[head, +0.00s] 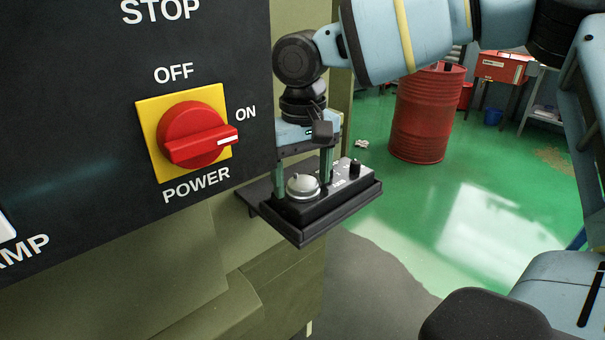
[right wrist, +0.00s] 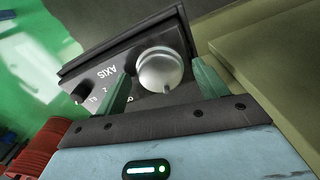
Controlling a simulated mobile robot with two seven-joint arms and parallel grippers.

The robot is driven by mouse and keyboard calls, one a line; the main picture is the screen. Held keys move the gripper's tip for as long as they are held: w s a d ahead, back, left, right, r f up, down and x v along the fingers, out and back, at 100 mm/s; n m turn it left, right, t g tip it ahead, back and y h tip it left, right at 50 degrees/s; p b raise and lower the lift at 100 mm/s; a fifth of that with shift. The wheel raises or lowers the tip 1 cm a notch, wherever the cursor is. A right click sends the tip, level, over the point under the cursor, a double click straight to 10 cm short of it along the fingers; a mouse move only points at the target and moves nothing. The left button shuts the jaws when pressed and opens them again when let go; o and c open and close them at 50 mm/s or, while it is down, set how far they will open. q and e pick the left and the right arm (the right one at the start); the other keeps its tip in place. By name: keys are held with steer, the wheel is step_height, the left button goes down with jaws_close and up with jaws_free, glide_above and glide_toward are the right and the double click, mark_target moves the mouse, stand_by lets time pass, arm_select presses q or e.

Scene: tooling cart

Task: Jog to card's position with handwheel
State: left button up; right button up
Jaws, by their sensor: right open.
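The handwheel (head: 303,186) is a silver round knob on a small black pendant box (head: 310,208), which sits on a dark shelf beside the machine. It also shows in the right wrist view (right wrist: 160,72). My right gripper (head: 304,180) points down over the pendant and is open. Its two green fingers stand on either side of the handwheel, with a visible gap at least on the left one in the right wrist view (right wrist: 162,80). A black axis knob (head: 355,168) with printed marks sits on the same box. No card can be made out. My left gripper is out of view.
The dark machine panel (head: 60,110) fills the left, with a red power switch (head: 195,135) whose white mark points to ON. A red drum (head: 428,115) stands on the green floor behind. The floor right of the shelf is open.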

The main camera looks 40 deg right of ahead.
steer(key=c, duration=0.9)
steer(key=shift+c, duration=0.4)
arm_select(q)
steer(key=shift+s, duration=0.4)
